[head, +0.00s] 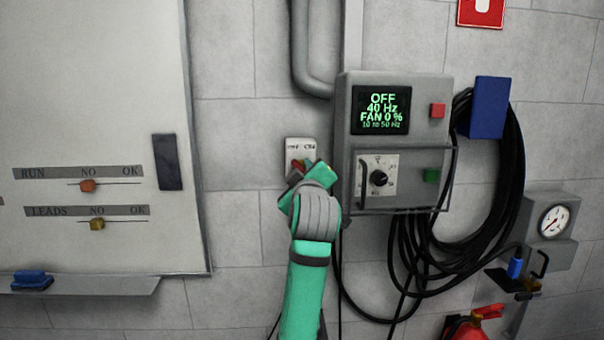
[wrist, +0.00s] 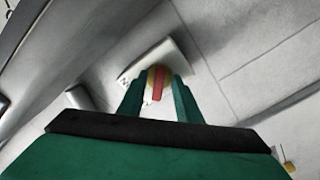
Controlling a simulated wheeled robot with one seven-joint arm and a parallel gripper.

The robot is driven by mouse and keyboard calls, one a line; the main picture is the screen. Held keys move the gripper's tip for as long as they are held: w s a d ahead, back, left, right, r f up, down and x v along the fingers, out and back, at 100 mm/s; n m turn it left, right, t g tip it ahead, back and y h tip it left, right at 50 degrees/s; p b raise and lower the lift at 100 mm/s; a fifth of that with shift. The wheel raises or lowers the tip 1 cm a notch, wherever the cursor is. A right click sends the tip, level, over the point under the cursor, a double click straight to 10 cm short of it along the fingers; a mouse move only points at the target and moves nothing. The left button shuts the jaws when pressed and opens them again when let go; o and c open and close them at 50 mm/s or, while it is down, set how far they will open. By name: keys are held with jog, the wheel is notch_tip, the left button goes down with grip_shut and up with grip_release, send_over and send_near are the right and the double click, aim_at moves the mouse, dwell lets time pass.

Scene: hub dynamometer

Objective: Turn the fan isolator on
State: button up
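The fan isolator (head: 301,147) is a small pale box on the block wall, left of the grey control box. In the wrist view its white plate (wrist: 183,60) carries a yellow disc with a red handle (wrist: 157,84). My gripper (head: 303,180) is in front of the isolator's lower part and hides much of the knob in the head view. In the wrist view the two green fingers (wrist: 159,98) stand apart, one on each side of the red handle. Gaps show beside the handle; whether a fingertip touches the disc, I cannot tell.
The control box (head: 396,140) close on the right reads OFF, 40 Hz, FAN 0 %, and has a dial (head: 379,179) and a guard bar. Black cables (head: 470,260) hang beyond it. A whiteboard (head: 90,110) with sliders is left. Bare wall lies between.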

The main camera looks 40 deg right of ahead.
jog(key=shift+w, duration=0.1)
jog(key=shift+a, duration=0.1)
jog(key=c, duration=0.5)
jog(key=shift+f, duration=0.1)
grip_shut()
jog(key=shift+m, duration=0.3)
jog(key=shift+s+d+m, duration=0.1)
jog(key=shift+m, duration=4.25)
jog(key=shift+s+d+m, duration=0.1)
jog(key=shift+m, duration=4.25)
